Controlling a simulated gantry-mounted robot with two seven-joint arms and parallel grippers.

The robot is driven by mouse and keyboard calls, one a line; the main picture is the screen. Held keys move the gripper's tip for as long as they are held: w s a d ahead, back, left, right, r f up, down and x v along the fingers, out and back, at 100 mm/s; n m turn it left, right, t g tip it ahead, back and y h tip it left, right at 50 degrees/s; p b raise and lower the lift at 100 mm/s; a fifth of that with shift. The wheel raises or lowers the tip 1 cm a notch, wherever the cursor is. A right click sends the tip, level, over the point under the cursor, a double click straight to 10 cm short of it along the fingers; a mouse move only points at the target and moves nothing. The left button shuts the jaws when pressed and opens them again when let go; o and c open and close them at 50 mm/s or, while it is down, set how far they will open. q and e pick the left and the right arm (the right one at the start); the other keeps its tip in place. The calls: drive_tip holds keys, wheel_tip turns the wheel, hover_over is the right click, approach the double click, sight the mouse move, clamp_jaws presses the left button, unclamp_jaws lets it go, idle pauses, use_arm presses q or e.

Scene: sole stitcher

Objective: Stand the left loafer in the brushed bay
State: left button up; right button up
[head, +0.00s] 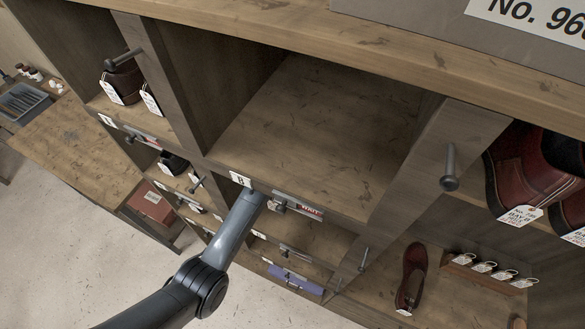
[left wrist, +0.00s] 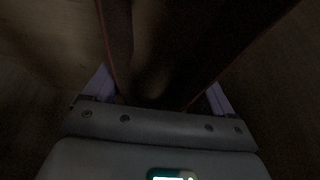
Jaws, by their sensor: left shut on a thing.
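My left arm (head: 225,245) reaches from the lower left to the shelving. Its gripper is hidden behind the shelf edge in the head view. In the dark left wrist view, my left gripper (left wrist: 160,92) has its pale lilac fingers on either side of a dark shoe with reddish-brown edges (left wrist: 119,40), and is shut on it. I cannot tell whether the shoe touches a bay floor. The large middle bay (head: 320,120) is empty. I cannot read which bay is the brushed one. My right gripper is not in view.
A brown-red loafer (head: 412,275) lies in the lower right bay beside a rack of tags (head: 487,268). Tagged dark red shoes (head: 515,175) fill the right bay. Pegs (head: 450,168) stick out of the dividers. A workbench (head: 75,140) stands at the left.

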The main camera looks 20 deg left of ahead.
use_arm(q)
drive_tip(key=shift+s+f, duration=0.2)
drive_tip(key=shift+f, duration=0.3)
drive_tip(key=o, duration=1.2)
drive_tip(key=shift+f, duration=0.15)
